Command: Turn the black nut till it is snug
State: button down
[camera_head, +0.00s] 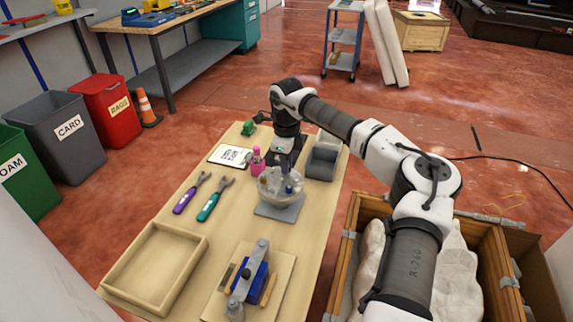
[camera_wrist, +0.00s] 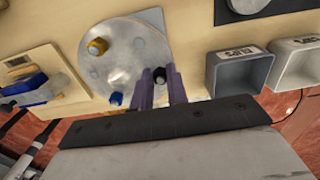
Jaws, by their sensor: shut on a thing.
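The black nut (camera_wrist: 159,75) sits near the rim of a round, clear-grey dispenser disc (camera_wrist: 125,60) in the wrist view. My gripper (camera_wrist: 160,82) has its two purple fingers on either side of the nut, shut on it. A yellow nut (camera_wrist: 97,46) and a blue nut (camera_wrist: 116,98) also show on the disc. In the head view the dispenser (camera_head: 270,190) stands on a grey plate (camera_head: 280,211), with my gripper (camera_head: 283,165) pointing down at its far side. The black nut is hidden there, and its snugness cannot be told.
Grey bins (camera_head: 321,163) stand at the table's far right. Purple (camera_head: 186,200) and teal (camera_head: 209,205) tools lie left of the dispenser. A pink holder (camera_head: 257,167) stands close to it. An empty wooden tray (camera_head: 142,284) and a blue clamp fixture (camera_head: 248,276) are nearer.

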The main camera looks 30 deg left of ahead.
jog(key=m+b, duration=0.1)
jog(key=m, duration=0.5)
jog(key=shift+w, duration=0.15)
jog(key=shift+m, duration=0.4)
jog(key=c, duration=1.4)
grip_release()
notch_tip(320, 180, up, 14)
jog(key=shift+f+b, duration=0.1)
jog(key=shift+b, duration=0.85)
